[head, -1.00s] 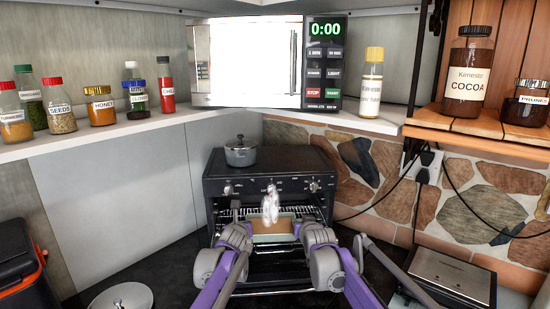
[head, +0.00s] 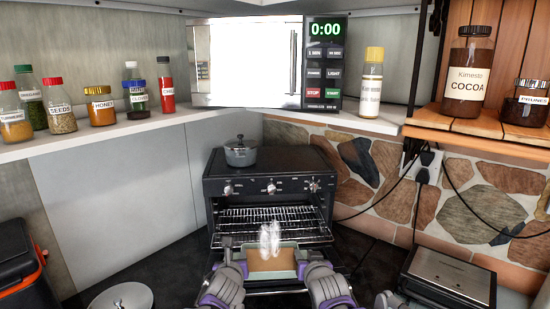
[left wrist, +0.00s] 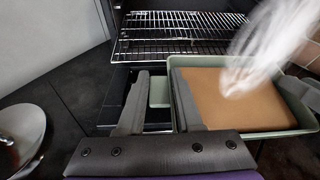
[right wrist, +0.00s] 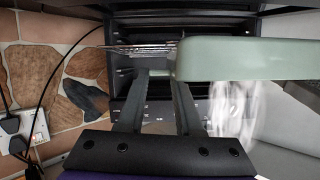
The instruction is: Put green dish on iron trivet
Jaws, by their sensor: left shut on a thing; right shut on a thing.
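The green dish (head: 286,246) is a pale green rectangular pan with a flat brown filling, and steam rises from it. It is held level in front of the open oven (head: 270,180). My left gripper (head: 236,258) is shut on its left end; the left wrist view shows the dish rim (left wrist: 303,92) and filling beside the fingers. My right gripper (head: 306,262) is shut on the right end; the right wrist view shows the dish's green side (right wrist: 250,60). I cannot make out an iron trivet in any view.
The oven's wire rack (head: 270,218) is bare. A grey pot (head: 240,152) sits on the oven top. A round silver object (head: 122,298) is at lower left, a grey appliance (head: 450,275) at lower right. Jars and a microwave (head: 265,60) line the shelf above.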

